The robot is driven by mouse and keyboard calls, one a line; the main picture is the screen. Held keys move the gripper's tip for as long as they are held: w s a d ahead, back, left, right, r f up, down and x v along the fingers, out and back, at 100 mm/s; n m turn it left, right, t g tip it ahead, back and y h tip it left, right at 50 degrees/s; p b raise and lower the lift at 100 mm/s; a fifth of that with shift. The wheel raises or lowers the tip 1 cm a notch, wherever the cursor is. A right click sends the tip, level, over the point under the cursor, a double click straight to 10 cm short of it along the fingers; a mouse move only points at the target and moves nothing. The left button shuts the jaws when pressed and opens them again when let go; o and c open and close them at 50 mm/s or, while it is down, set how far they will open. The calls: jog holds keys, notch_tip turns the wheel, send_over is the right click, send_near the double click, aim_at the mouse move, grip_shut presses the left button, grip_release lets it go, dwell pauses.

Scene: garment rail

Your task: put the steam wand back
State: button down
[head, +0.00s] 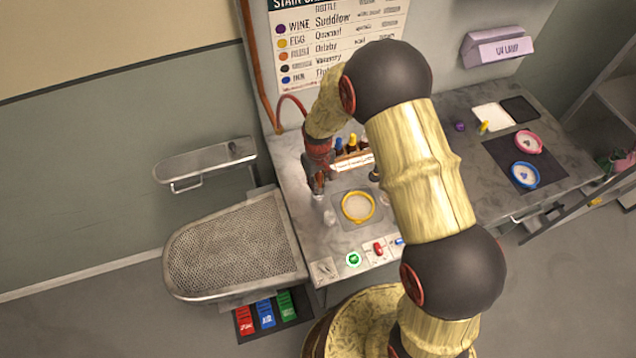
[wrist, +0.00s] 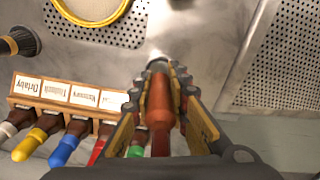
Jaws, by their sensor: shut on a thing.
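The steam wand (wrist: 159,105) shows in the wrist view as an orange-red handle with a grey nozzle pointing away from me. My gripper (wrist: 160,80) is shut around the handle, with one jaw on each side. In the head view my gripper (head: 319,182) is above the left part of the worktop, left of the bottle rack, and my arm hides much of what is behind it. A red hose (head: 291,99) loops from the wall pipe toward my wrist. I cannot make out the wand's holder.
A rack of labelled bottles (wrist: 65,98) stands close left of my gripper in the wrist view. A yellow ring (head: 358,207) lies on a perforated plate in the worktop. A mesh pressing board (head: 230,245) and metal shelf (head: 205,162) stand left. Coloured pedals (head: 265,314) are on the floor.

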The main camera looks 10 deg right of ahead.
jog(key=shift+f, duration=0.2)
dwell(0.4)
jog(key=c, duration=1.6)
grip_release()
jog(key=shift+c, duration=0.2)
jog(key=o, duration=0.3)
jog(key=shift+r, duration=0.15)
jog(key=shift+r+p, duration=2)
jog(key=shift+r, duration=1.6)
